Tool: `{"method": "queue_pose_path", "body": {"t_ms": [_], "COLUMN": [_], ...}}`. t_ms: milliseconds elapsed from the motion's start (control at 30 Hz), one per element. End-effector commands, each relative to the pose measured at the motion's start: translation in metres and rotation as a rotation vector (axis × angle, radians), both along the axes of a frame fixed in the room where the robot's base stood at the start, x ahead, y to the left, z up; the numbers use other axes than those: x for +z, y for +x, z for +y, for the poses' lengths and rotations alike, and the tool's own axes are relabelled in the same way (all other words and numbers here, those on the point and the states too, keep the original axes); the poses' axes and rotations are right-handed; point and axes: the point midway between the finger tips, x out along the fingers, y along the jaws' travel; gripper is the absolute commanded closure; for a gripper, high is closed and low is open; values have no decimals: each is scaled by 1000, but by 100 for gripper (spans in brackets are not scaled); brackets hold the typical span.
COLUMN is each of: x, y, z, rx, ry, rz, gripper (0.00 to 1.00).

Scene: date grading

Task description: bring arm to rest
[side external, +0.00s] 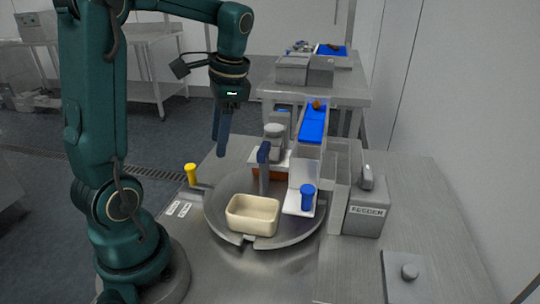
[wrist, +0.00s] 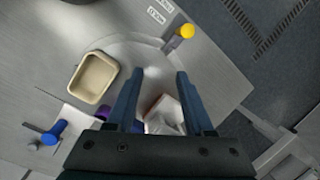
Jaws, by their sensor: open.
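My gripper (side external: 222,134) hangs in the air above the left rear of the round metal turntable (side external: 219,220), fingers pointing down. In the wrist view my gripper (wrist: 154,80) has its two dark blue fingers apart, with nothing between them but the surface below. A cream tray (side external: 253,216) sits on the front of the turntable; it looks empty in the wrist view (wrist: 95,77). My arm stands raised at the left and bends over toward the work.
A yellow-topped knob (side external: 191,173) stands left of the turntable, a blue knob (side external: 307,196) at its right. A blue belt (side external: 314,126) with a brown item on it runs behind. A grey box marked FEEDER (side external: 366,221) stands at the right.

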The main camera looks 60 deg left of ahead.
Motion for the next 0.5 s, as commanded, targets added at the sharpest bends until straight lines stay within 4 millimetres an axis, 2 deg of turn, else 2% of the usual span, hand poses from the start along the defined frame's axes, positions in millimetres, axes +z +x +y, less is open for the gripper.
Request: {"method": "queue_pose_path", "body": {"t_ms": [33,233,500], "x": [9,26,25], "y": [0,-10,-38], "z": [-16,-71,-131], "rx": [-32,-91,-70], "ry": [12,15,-84], "rz": [-54,-261,-532], "gripper": [47,47,47]}}
